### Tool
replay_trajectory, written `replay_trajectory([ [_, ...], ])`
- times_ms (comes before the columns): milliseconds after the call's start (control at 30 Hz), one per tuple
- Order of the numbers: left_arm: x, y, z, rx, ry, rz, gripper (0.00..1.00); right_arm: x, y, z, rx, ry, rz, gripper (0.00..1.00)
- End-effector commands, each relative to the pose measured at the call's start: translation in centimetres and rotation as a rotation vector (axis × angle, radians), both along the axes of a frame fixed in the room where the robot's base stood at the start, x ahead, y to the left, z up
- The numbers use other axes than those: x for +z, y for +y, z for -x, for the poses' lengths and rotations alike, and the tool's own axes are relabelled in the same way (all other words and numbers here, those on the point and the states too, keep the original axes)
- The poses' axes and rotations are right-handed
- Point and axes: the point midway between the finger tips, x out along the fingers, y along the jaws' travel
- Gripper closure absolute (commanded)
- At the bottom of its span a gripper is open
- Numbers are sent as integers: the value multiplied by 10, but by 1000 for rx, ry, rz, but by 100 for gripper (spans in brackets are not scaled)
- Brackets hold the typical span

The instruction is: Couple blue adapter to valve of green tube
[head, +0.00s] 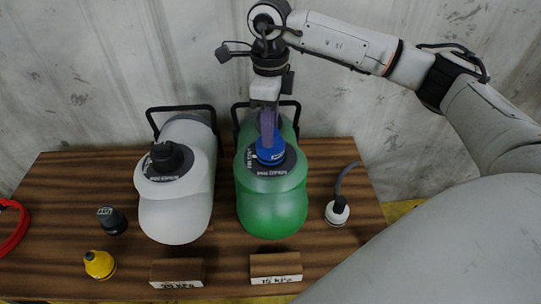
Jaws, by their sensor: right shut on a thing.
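The green tube (272,205) lies on the wooden table, right of the white-grey tube. Its valve is on the dark round patch (294,167) on top. The blue adapter (270,151) is over that patch, and it hides the valve. I cannot tell whether the adapter is seated on the valve or just above it. My right gripper (267,132) comes down from above and is shut on the blue adapter. My left gripper is out of view.
The white-grey tube (170,215) has a black cap (168,156). A dark adapter (112,220), a yellow adapter (99,264) and a white one with a hose (337,211) stand around. Two labelled blocks (177,272) (275,267) sit in front. A red ring (12,228) is at left.

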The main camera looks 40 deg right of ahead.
Motion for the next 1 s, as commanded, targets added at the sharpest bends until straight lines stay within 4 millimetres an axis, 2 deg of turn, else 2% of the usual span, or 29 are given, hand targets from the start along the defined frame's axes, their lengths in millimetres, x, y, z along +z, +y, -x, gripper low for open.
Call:
replay_trajectory([
  [467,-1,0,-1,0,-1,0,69,-2,0,0,-7,0,0,94],
  [800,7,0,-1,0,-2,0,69,-2,0,0,-339,0,0,94],
  [1000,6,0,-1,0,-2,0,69,-2,0,0,-359,-1,0,94],
])
